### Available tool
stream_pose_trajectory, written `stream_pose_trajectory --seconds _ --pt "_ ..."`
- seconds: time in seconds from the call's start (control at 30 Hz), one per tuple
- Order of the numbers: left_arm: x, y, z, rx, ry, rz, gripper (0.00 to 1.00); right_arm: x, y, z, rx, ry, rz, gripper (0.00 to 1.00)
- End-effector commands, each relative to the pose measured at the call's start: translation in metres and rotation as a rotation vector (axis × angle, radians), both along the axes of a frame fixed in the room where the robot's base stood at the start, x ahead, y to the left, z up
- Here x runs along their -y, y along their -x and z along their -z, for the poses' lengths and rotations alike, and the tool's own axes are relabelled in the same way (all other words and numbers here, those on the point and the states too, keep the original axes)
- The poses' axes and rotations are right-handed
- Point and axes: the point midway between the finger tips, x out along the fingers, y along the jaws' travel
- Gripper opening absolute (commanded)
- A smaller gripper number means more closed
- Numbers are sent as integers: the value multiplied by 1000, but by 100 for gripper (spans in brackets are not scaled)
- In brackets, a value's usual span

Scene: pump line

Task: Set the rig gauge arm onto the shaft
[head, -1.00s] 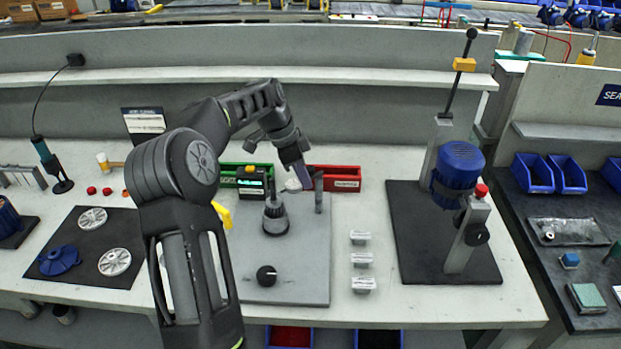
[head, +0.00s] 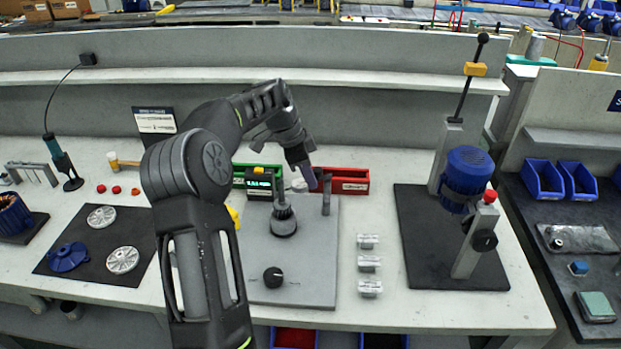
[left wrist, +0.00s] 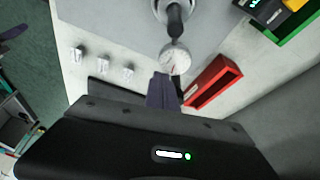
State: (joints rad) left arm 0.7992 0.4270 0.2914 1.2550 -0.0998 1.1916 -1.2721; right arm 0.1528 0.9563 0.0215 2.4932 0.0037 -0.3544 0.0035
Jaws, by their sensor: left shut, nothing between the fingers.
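The rig is a grey plate (head: 310,285) with a silver and dark shaft hub (head: 283,220) standing on it. In the left wrist view a round white dial gauge (left wrist: 176,60) sits beside the hub (left wrist: 168,8). A dark piece (left wrist: 175,22) runs between the dial and the hub; I cannot tell whether it is seated on the shaft. In the head view the dial (head: 298,185) shows small behind the hub. My left gripper (head: 312,182) is shut and empty, its fingertips close to the dial (left wrist: 165,78); contact is unclear. My right gripper is not in view.
A grey post (head: 326,195) stands close to my left fingers. A red bin (head: 345,187), a green bin (head: 238,180) and a small display (head: 259,185) are behind the plate. A black knob (head: 273,277) is at its front. A blue motor press (head: 466,180) stands right.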

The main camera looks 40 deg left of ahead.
Motion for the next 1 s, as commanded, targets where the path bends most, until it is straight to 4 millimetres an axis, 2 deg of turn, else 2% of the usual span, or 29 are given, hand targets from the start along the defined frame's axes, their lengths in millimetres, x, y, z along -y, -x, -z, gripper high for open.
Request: stream_pose_trajectory --seconds 0.17,0.33,0.4,0.67,0.73,1.0 --pt "11 -6 1 -2 -1 1 0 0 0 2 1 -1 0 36" --pt "36 -20 2 0 0 4 0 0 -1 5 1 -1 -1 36" --pt "26 -17 -16 3 -3 -3 0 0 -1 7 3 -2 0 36" --pt "10 -10 -70 4 -2 -1 0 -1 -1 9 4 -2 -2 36" --pt "7 -8 -86 0 0 -1 0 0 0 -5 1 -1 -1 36" --pt "2 -6 -95 0 1 0 0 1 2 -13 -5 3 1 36"
